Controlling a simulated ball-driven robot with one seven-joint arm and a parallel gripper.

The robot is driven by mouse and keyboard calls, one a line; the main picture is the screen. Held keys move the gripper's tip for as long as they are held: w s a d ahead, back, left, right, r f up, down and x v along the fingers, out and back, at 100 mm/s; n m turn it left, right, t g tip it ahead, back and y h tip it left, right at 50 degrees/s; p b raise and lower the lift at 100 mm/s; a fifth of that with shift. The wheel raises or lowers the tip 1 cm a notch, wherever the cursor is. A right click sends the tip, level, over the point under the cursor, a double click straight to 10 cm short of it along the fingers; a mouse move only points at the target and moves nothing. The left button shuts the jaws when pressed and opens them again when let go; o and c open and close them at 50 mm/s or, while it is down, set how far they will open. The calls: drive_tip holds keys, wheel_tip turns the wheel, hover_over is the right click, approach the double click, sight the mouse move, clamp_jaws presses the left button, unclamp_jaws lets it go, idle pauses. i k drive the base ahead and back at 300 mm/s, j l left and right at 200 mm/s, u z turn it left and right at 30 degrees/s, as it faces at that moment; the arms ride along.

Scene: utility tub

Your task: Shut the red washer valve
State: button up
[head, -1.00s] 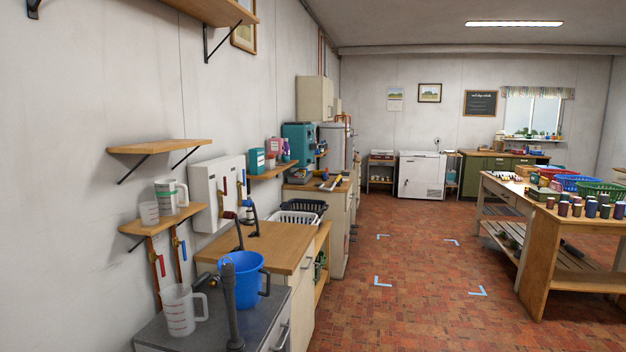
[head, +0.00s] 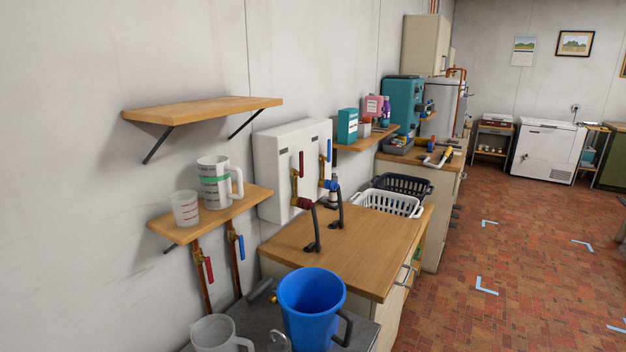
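Two levers with red handles are in the head view. One red lever (head: 301,164) stands upright on a brass valve on the white wall box (head: 268,172), with a dark hose (head: 314,230) running down from its red fitting. The other red lever (head: 209,268) hangs close to vertical on a copper pipe below the lower shelf. No label I can read tells which is the washer valve. A blue lever stands upright on the box (head: 329,150), and another blue lever (head: 241,248) is on the second copper pipe. My gripper is not in view.
A wooden counter (head: 340,245) lies below the box, with baskets (head: 388,204) at its back. A blue bucket (head: 311,305) and a measuring jug (head: 215,335) are in front. Jugs stand on the lower shelf (head: 225,222). The tiled floor (head: 520,240) at right is clear.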

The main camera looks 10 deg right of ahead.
sight(300, 173)
drive_tip(key=i, duration=0.5)
drive_tip(key=i+l, duration=0.3)
drive_tip(key=l, duration=0.15)
drive_tip(key=i+l, duration=0.3)
drive_tip(key=l+z, duration=0.05)
drive_tip(key=l, duration=0.05)
